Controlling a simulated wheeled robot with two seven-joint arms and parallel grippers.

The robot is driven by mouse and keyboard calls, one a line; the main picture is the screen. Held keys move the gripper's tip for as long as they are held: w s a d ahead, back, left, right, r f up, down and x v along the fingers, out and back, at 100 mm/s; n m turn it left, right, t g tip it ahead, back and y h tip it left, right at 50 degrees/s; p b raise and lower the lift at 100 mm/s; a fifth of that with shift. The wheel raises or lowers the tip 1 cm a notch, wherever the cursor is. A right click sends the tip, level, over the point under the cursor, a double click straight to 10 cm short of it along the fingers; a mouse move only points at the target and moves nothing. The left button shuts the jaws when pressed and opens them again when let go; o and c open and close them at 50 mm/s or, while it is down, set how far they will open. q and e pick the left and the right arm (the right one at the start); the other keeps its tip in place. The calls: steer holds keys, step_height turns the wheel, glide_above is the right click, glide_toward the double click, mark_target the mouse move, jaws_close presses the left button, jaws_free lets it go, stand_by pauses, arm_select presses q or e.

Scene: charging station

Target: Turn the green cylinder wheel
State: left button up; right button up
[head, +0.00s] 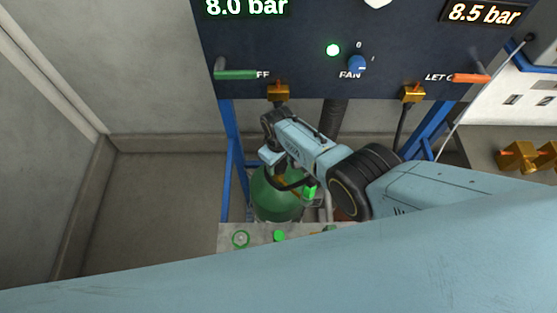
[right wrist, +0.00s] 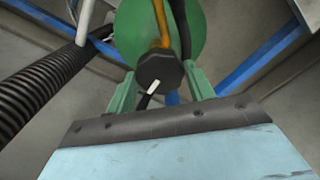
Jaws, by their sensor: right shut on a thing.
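The green cylinder (head: 277,201) stands under the dark panel, low in the middle of the head view. Its round body also fills the top of the right wrist view (right wrist: 205,28). A black faceted wheel (right wrist: 160,70) with a white mark sits in front of it; the mark slants from upper right to lower left. My right gripper (right wrist: 160,86) is shut on this wheel, one green finger on each side. In the head view my right gripper (head: 274,148) is over the cylinder's top and hides the wheel. My left gripper is not in view.
The dark panel (head: 300,55) carries displays, a blue fan knob (head: 357,63), a green handle (head: 236,74) and an orange handle (head: 471,78). Blue legs (head: 229,150) frame the cylinder. A black ribbed hose (right wrist: 45,85) runs left of the wheel in the wrist view. Brass fittings (head: 518,156) are at right.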

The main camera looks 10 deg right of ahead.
mark_target(279, 164)
steer(key=shift+m, duration=0.3)
steer(key=o, duration=1)
steer(key=shift+r, duration=0.15)
steer(key=shift+r+p, duration=0.3)
steer(key=shift+p, duration=0.05)
step_height(279, 164, up, 5)
steer(key=shift+r+p, duration=0.1)
steer(key=shift+p, duration=1.1)
steer(key=shift+r, duration=3.65)
steer(key=shift+s, duration=0.1)
